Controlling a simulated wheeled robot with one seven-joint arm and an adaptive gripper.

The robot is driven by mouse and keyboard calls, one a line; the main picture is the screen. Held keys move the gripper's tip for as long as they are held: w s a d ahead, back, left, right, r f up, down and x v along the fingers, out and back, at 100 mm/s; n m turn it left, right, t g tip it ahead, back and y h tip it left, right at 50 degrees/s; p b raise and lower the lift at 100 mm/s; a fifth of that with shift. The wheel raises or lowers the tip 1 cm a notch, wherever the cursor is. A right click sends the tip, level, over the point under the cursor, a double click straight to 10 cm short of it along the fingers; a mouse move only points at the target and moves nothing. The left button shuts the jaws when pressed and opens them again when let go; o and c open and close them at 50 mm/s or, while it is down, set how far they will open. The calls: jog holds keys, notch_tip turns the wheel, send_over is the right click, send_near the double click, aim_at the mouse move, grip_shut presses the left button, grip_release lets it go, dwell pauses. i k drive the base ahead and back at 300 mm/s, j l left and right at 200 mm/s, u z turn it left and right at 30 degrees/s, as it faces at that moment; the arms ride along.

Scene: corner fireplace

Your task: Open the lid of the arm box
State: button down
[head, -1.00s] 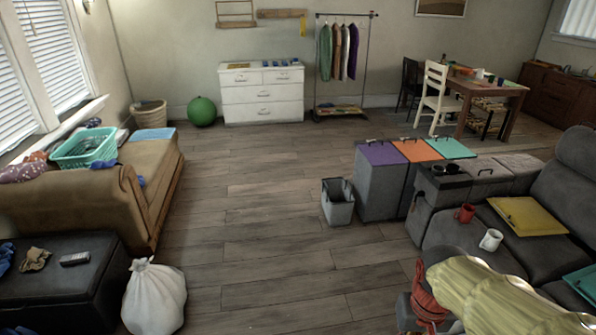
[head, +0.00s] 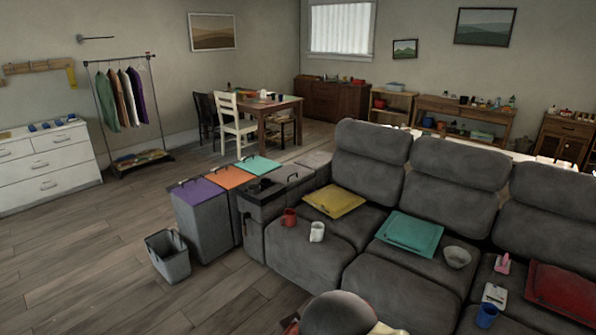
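The arm box (head: 252,222) is the dark grey armrest at the near left end of the grey sofa. Its top holds black cup holders (head: 262,186) and a grey lid (head: 299,174) with a dark handle. The lid looks closed, and the inside of the box is hidden. My gripper is not in view.
Bins with purple (head: 199,192), orange (head: 231,177) and teal (head: 258,164) lids stand against the arm box. An open grey bin (head: 168,257) stands on the floor beside them. A red mug (head: 289,217) and white mug (head: 317,232) sit on the sofa seat.

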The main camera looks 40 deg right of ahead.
aim_at(289, 174)
jog(key=z, duration=0.95)
jog(key=i+j+u, duration=0.35)
jog(key=j, duration=0.35)
jog(key=i+j+u, duration=0.35)
jog(key=i+j, duration=0.2)
jog(key=i+j+u, duration=0.3)
jog(key=i+j, duration=0.25)
jog(key=i+j+z, duration=0.2)
jog(key=i, duration=0.35)
jog(key=i+j+z, duration=0.1)
jog(key=i+z, duration=0.15)
jog(key=i, duration=0.35)
jog(key=i+l+z, duration=0.2)
jog(key=i+z, duration=1.2)
jog(key=i, duration=0.3)
jog(key=i+j+z, duration=0.15)
jog(key=i, duration=0.3)
jog(key=i+j+z, duration=0.2)
jog(key=i, duration=0.25)
